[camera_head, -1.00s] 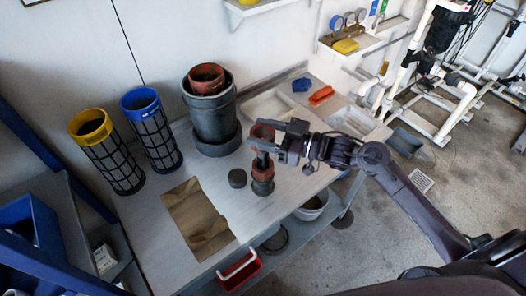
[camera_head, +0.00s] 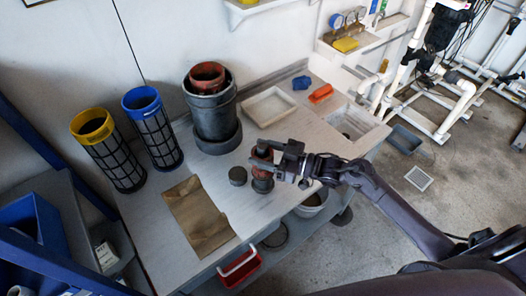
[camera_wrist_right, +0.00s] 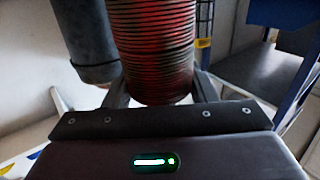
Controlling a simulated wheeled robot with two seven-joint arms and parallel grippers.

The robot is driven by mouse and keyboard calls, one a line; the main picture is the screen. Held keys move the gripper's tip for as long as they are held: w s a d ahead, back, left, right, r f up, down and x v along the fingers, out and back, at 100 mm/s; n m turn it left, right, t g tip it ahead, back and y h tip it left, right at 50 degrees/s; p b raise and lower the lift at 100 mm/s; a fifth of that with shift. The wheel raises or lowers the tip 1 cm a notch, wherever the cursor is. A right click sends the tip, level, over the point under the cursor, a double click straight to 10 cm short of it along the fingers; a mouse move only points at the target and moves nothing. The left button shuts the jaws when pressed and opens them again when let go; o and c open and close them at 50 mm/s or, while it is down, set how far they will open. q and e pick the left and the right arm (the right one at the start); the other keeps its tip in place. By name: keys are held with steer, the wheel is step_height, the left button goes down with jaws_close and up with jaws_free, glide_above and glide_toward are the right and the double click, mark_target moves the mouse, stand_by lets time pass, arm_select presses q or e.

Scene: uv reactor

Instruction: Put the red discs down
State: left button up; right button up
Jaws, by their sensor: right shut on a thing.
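A stack of red discs (camera_head: 262,151) with dark edges is in my right gripper (camera_head: 264,158), over a dark round base (camera_head: 262,186) on the table. More red (camera_head: 262,173) shows just below the fingers, above that base. I cannot tell whether the held stack touches what is under it. In the right wrist view the ridged red stack (camera_wrist_right: 155,45) stands upright between the two fingers of the right gripper (camera_wrist_right: 160,92). My left gripper is not in view.
A dark round lid (camera_head: 238,176) lies just left of the base. A large grey cylinder (camera_head: 213,110) with a red tube (camera_head: 206,74) stands behind. Yellow-topped (camera_head: 108,150) and blue-topped (camera_head: 153,128) mesh cylinders stand left. A brown sheet (camera_head: 198,215) lies in front; a white tray (camera_head: 268,106) lies behind.

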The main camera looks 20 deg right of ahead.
steer(key=o, duration=1)
steer(key=shift+f, duration=0.1)
steer(key=shift+c, duration=0.2)
